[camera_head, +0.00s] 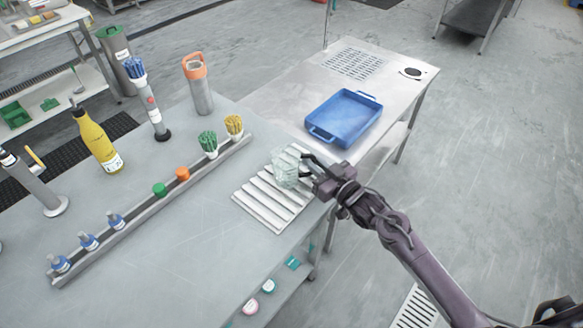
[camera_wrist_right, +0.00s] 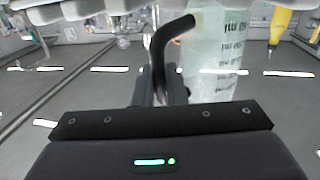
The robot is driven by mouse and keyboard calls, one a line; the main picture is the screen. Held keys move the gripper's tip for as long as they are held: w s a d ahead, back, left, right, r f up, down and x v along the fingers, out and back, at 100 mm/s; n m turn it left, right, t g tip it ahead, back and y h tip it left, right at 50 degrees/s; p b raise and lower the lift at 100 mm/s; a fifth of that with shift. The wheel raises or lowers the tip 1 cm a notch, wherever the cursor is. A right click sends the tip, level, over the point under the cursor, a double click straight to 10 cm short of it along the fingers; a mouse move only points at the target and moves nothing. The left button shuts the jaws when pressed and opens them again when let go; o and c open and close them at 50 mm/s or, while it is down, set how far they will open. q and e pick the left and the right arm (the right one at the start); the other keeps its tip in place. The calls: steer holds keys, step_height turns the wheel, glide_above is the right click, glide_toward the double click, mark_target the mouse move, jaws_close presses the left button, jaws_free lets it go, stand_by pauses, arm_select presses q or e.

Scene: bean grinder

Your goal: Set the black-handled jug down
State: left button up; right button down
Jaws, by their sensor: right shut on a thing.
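The clear jug (camera_head: 285,170) is over the white ribbed mat (camera_head: 262,206) near the table's right edge in the head view. I cannot tell whether its base touches the mat. My right gripper (camera_head: 312,170) is at the jug's right side, shut on its black handle. In the right wrist view, the black handle (camera_wrist_right: 168,45) rises between the fingers (camera_wrist_right: 160,92), and the jug's clear body (camera_wrist_right: 215,60) with dark printed marks stands just behind it to the right. My left gripper does not show.
A blue tray (camera_head: 343,117) sits on the lower metal table behind. A grey rail (camera_head: 140,215) with coloured caps and brushes runs left of the mat. A yellow bottle (camera_head: 97,140) and a grey flask with an orange top (camera_head: 199,85) stand farther left. Bare tabletop lies in front.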

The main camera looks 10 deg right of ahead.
step_height(320, 180, up, 20)
steer(key=b, duration=0.1)
steer(key=s+f+m+t+h, duration=0.1)
steer(key=s+f+h, duration=0.3)
steer(key=s, duration=0.6)
steer(key=s+d+f+m+t+h, duration=0.1)
steer(key=s+f+m+h, duration=0.3)
steer(key=s+f, duration=0.4)
steer(key=s, duration=0.3)
steer(key=shift+d+f, duration=0.2)
steer(key=shift+w, duration=0.15)
